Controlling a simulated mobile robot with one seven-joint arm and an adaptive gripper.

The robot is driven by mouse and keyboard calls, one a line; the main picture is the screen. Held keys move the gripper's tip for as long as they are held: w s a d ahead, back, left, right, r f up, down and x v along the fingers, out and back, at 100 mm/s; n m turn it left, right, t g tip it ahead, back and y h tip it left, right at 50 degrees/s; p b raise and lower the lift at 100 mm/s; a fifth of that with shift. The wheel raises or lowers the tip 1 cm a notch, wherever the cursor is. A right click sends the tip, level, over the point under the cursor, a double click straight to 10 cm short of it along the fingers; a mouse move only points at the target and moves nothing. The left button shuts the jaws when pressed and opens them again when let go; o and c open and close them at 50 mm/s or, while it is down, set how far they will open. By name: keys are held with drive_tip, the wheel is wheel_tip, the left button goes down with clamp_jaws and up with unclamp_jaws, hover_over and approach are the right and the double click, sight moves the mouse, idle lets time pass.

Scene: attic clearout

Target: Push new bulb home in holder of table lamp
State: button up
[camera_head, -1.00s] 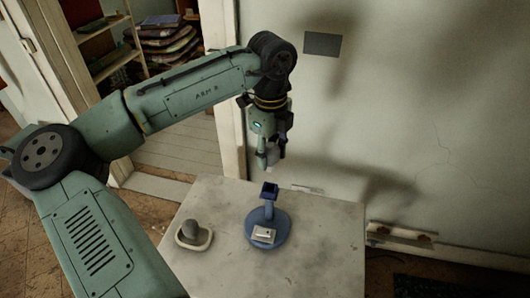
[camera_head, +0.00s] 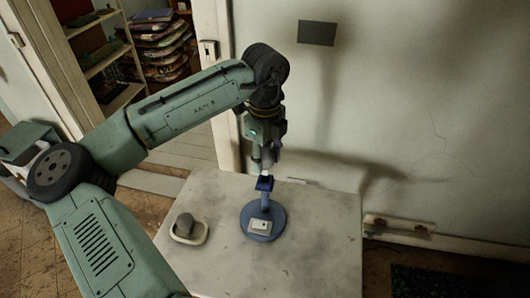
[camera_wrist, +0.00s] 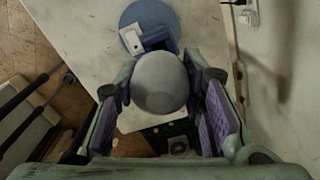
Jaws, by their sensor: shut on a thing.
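My gripper (camera_head: 266,165) points down over the holder, shut on the pale bulb (camera_wrist: 160,82). In the wrist view the bulb's round end sits between the purple finger pads and hides much of the holder (camera_wrist: 158,37). In the head view the bulb's lower end is right at the holder's top. I cannot tell whether it touches or how deep it sits.
A pale dish (camera_head: 204,236) with a grey rounded thing (camera_head: 185,222) stands left of the lamp on the table (camera_head: 300,265). A small white block (camera_head: 259,226) is on the lamp base. The wall rises close behind the table. The table front is clear.

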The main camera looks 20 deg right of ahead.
sight(265, 169)
drive_tip(key=shift+f, duration=0.5)
drive_tip(key=shift+p, duration=0.7)
idle(1.5)
drive_tip(key=shift+f+b, duration=0.8)
drive_tip(key=shift+f, duration=0.85)
drive_tip(key=o, duration=1.2)
wheel_tip(265, 169, up, 12)
drive_tip(key=shift+o, duration=0.2)
drive_tip(key=o, duration=0.7)
